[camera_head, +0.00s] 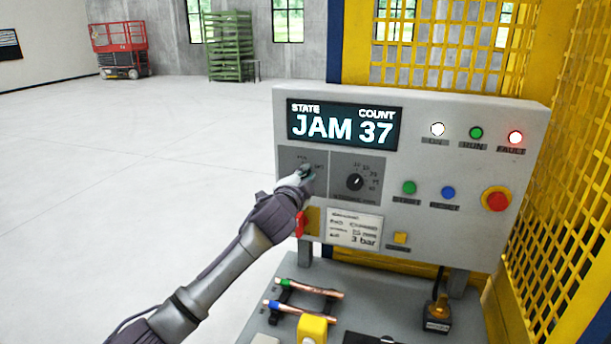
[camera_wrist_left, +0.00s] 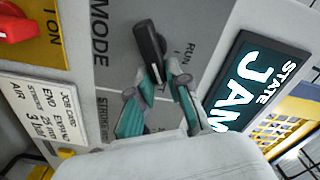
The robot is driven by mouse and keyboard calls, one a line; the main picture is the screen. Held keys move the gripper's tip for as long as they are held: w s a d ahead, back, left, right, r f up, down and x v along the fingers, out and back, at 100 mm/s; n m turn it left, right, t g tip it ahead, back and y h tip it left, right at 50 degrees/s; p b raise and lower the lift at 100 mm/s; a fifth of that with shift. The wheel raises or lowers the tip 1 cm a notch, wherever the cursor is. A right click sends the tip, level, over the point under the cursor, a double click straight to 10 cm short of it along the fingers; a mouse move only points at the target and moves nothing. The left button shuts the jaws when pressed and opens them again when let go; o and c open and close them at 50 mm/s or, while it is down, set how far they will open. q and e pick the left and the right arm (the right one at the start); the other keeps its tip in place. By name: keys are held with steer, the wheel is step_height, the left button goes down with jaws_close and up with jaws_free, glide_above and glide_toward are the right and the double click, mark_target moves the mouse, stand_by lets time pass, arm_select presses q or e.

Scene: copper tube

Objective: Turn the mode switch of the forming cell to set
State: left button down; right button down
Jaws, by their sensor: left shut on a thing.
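The mode switch is a black lever knob (camera_wrist_left: 150,42) on a dark grey plate of the forming cell's panel (camera_head: 445,215). In the left wrist view the plate reads MODE and RUN, and the knob lies along the direction of my fingers. My left gripper (camera_head: 306,174) reaches the plate from the lower left. In the left wrist view its teal-padded fingers (camera_wrist_left: 160,80) are shut on the near end of the knob. In the head view the gripper mostly hides the knob. My right gripper is not in view.
The display (camera_head: 345,125) reads STATE JAM, COUNT 37. A second dial (camera_head: 355,182) sits right of the mode plate. A red switch (camera_head: 300,225) is just below my left gripper. Green (camera_head: 409,188) and blue buttons and a red emergency stop (camera_head: 496,200) are further right. Copper tubes (camera_head: 310,289) lie below.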

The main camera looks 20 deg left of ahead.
arm_select(q)
steer(key=c, duration=1.1)
jaws_free()
steer(key=shift+s, duration=0.15)
steer(key=s, duration=1.1)
steer(key=shift+s+a, duration=0.2)
steer(key=shift+s, duration=0.2)
